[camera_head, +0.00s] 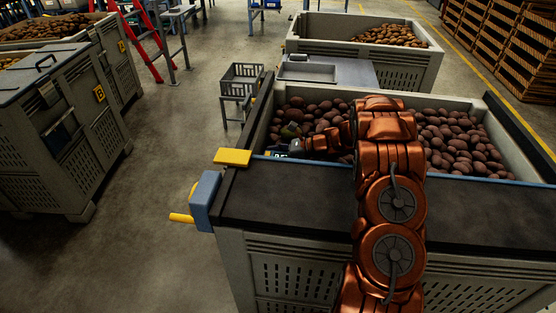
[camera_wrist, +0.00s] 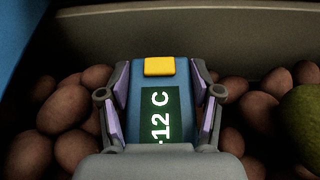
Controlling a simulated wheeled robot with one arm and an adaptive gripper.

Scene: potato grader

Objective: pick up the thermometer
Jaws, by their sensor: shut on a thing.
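In the head view, a small blue part of the thermometer (camera_head: 280,154) shows at the tip of my gripper (camera_head: 290,148), at the left end of the potato-filled crate (camera_head: 262,122). Most of the thermometer is hidden there by distance and by my gripper. I cannot tell whether it still touches the potatoes.
Brown potatoes (camera_wrist: 68,125) lie around the gripper, with a greenish one (camera_wrist: 302,118) at the right. The crate wall (camera_wrist: 200,32) stands close beyond. Open floor (camera_head: 170,165) lies to the left.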

